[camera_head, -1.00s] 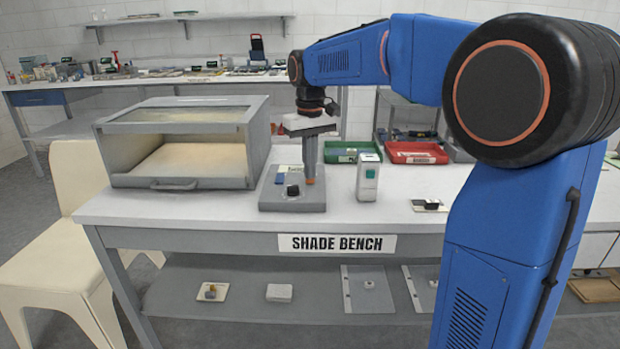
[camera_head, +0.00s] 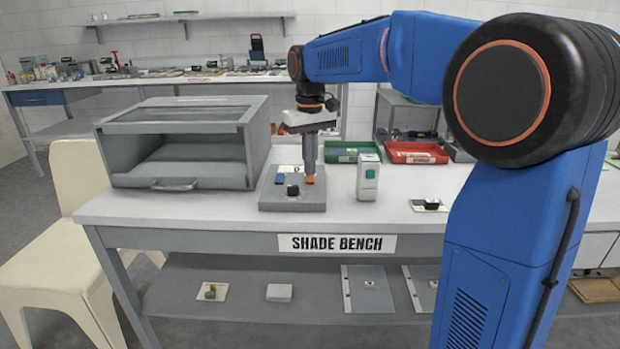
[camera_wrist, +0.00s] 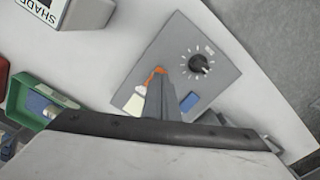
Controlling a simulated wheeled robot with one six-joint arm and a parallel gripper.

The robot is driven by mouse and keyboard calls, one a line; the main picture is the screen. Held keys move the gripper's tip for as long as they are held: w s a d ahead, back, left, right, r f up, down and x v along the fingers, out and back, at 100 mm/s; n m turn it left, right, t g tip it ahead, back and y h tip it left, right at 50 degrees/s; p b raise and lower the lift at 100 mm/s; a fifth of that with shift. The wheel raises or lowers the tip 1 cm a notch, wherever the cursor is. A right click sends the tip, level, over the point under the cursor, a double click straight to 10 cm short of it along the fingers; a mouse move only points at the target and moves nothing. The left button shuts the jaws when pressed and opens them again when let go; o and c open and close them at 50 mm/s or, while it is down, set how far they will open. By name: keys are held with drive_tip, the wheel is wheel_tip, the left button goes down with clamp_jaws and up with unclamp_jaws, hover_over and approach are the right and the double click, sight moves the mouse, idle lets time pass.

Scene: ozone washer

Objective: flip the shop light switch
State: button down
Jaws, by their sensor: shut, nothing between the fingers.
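A grey control panel (camera_head: 262,199) lies on the bench near its front edge. It has a black knob (camera_head: 293,191), a blue rocker switch (camera_head: 282,181) and a pale label. In the wrist view the tips (camera_wrist: 156,74) are over the panel, between the knob (camera_wrist: 200,65) and the pale label (camera_wrist: 136,99). I cannot tell whether the tips touch the panel.
A grey viewing booth (camera_head: 185,140), dark inside, stands left of the panel. A white-and-green device (camera_head: 368,178) stands close on the right. Green (camera_head: 350,157) and red (camera_head: 418,160) trays lie behind. A cream chair (camera_head: 50,215) is at the left. The bench front is mostly clear.

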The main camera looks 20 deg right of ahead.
sight(311, 180)
wheel_tip(311, 180, up, 5)
drive_tip(key=shift+r, duration=0.15)
idle(0.6)
drive_tip(key=s+d+f+m+t, duration=0.1)
drive_tip(key=s+d+f, duration=0.15)
drive_tip(key=s, duration=0.75)
drive_tip(key=s+d+f+t, duration=0.2)
drive_tip(key=s+f, duration=0.1)
drive_tip(key=s, duration=0.6)
drive_tip(key=s+d+f+m+t, duration=0.1)
drive_tip(key=s+d+f, duration=0.1)
drive_tip(key=s+f, duration=1)
drive_tip(key=shift+s+d+f+t, duration=0.25)
drive_tip(key=shift+s+f+t, duration=0.15)
drive_tip(key=shift+s, duration=0.85)
